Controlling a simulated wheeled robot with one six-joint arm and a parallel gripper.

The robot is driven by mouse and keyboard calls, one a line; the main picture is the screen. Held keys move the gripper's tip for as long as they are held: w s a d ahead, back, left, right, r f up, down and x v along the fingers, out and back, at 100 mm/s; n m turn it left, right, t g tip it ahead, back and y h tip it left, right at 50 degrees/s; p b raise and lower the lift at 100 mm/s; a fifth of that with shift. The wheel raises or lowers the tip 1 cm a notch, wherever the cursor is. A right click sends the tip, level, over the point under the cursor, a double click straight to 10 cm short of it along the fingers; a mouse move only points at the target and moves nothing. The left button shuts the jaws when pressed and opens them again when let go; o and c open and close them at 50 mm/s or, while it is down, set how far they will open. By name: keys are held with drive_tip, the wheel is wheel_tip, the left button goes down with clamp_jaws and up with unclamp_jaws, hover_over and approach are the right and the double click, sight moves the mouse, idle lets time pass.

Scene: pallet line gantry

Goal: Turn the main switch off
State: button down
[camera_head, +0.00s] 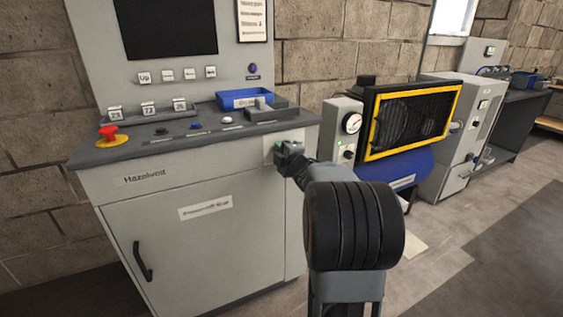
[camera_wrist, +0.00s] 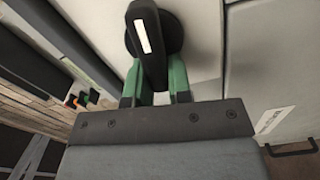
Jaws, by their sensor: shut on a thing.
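The main switch (camera_wrist: 148,35) is a black rotary knob with a white stripe along its handle, on the light grey cabinet face. In the wrist view the handle lies between the green fingers of my gripper (camera_wrist: 155,80), which is shut on it. The handle runs roughly in line with the gripper, tilted slightly. In the head view my gripper (camera_head: 290,155) is at the upper right of the control cabinet's front, just below the desk edge, and mostly hides the switch there. Switch position markings cannot be read.
The grey control cabinet (camera_head: 215,245) carries a red emergency button (camera_head: 108,131), several small buttons and a blue tray (camera_head: 245,99). A blue compressor (camera_head: 395,175) with a yellow-framed guard stands to the right. Floor at lower right is clear.

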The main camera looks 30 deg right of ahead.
drive_tip(key=shift+f+n+b, duration=0.3)
drive_tip(key=shift+n+b, duration=0.6)
drive_tip(key=shift+b, duration=0.2)
drive_tip(key=c, duration=1)
unclamp_jaws()
drive_tip(key=shift+c, duration=0.2)
drive_tip(key=s+a+p, duration=0.2)
drive_tip(key=s, duration=1.1)
drive_tip(key=shift+s, duration=0.35)
